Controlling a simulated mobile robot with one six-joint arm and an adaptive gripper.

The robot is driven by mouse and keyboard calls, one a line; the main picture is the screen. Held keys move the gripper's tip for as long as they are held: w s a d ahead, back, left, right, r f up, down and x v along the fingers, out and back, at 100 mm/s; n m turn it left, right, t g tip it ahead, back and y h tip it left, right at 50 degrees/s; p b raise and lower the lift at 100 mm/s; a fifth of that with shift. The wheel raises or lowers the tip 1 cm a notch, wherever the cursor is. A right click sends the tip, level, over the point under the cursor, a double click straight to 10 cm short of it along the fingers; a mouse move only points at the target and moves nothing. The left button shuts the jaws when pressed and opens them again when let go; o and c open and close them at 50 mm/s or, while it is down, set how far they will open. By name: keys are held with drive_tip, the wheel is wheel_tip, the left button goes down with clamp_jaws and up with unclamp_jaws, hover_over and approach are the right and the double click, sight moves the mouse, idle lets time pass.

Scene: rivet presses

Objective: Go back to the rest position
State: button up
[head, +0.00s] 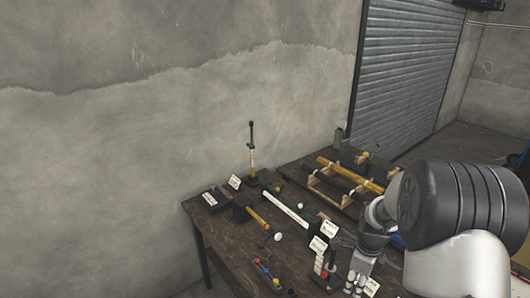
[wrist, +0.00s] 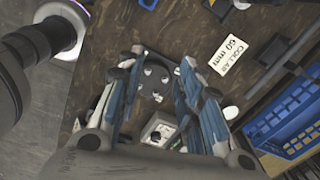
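In the wrist view my gripper (wrist: 161,62) has its two fingers wide apart, with nothing clasped between them. It points down at the dark wooden table. A dark plate with several pale round spots (wrist: 155,82) shows beneath, between the fingers. A small pale-framed box (wrist: 158,130) shows closer to the palm. In the head view my arm (head: 440,205) reaches in from the right over the table's front right part. It hides part of the table there, and the fingers are hard to make out.
The wooden table (head: 225,235) holds an orange-handled hammer (head: 257,217), an upright lever tool (head: 252,150), a yellow tube (head: 345,170) on wooden cradles and several label cards. A wall stands behind.

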drive_tip(key=s+a+r+n+t+b, duration=0.2)
drive_tip(key=s+a+r+n+b, duration=0.4)
drive_tip(key=s+r+n, duration=0.6)
drive_tip(key=s+a+r+n+t+b, duration=0.1)
drive_tip(key=s+a+n, duration=0.2)
drive_tip(key=s+n, duration=0.3)
drive_tip(key=s+a+n+t+b, duration=0.1)
drive_tip(key=s+a+n+b, duration=0.1)
drive_tip(key=s+n, duration=0.5)
drive_tip(key=shift+s+a+r, duration=0.4)
drive_tip(key=shift+s, duration=0.55)
drive_tip(key=shift+o, duration=0.2)
